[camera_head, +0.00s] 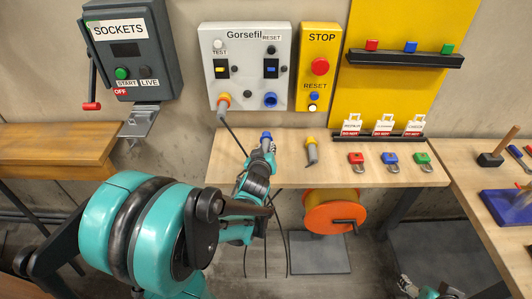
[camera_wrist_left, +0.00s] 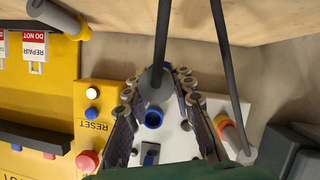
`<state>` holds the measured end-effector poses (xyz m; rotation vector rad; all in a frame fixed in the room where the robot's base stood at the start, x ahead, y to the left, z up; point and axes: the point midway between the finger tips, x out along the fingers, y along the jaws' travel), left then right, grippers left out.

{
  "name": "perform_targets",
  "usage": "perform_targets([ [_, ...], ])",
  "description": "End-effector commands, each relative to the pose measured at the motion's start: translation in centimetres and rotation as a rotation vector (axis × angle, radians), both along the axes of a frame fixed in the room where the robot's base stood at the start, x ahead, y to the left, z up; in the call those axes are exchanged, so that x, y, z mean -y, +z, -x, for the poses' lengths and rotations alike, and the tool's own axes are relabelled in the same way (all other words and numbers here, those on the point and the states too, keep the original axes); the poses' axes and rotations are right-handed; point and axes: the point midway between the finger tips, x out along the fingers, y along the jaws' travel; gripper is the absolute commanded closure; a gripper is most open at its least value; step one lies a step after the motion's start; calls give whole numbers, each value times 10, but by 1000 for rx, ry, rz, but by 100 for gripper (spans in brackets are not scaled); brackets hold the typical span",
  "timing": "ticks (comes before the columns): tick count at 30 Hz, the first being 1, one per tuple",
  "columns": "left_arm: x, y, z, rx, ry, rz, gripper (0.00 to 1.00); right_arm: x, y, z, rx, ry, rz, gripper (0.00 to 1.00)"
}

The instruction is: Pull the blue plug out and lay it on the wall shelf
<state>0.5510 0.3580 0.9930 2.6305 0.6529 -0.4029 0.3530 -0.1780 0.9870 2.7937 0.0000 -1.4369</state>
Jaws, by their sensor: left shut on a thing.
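The blue plug (camera_head: 266,136) is in my left gripper (camera_head: 262,156), its blue end up and clear of the panel face in the head view. In the left wrist view the fingers (camera_wrist_left: 157,90) close around its grey body (camera_wrist_left: 154,86), with a dark cable running up. The blue socket (camera_head: 270,100) on the white Gorsefil panel (camera_head: 247,86) shows no plug in it. The wooden wall shelf (camera_head: 365,172) runs below the panel, beside and behind the gripper. Part of my right arm, apparently its gripper (camera_head: 431,291), shows at the lower right edge; its jaws are unclear.
An orange plug (camera_head: 223,101) sits in the panel's other socket, its cable hanging down. An orange cable reel (camera_head: 332,212) is below. Free shelf surface shows between yellow plug and red padlock.

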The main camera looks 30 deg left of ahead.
Motion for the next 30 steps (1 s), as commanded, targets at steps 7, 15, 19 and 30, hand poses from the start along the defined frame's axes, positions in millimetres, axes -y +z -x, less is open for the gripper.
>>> perform_targets([
  [7,-3,0,-5,0,0,1,100,0,-1,0,0,0,0,33],
  [15,-3,0,-5,0,0,1,100,0,-2,0,0,0,0,33],
  [19,-3,-5,-5,0,0,1,100,0,-5,0,0,0,0,33],
  [30,-3,-24,-5,0,0,1,100,0,-24,0,0,0,0,33],
])
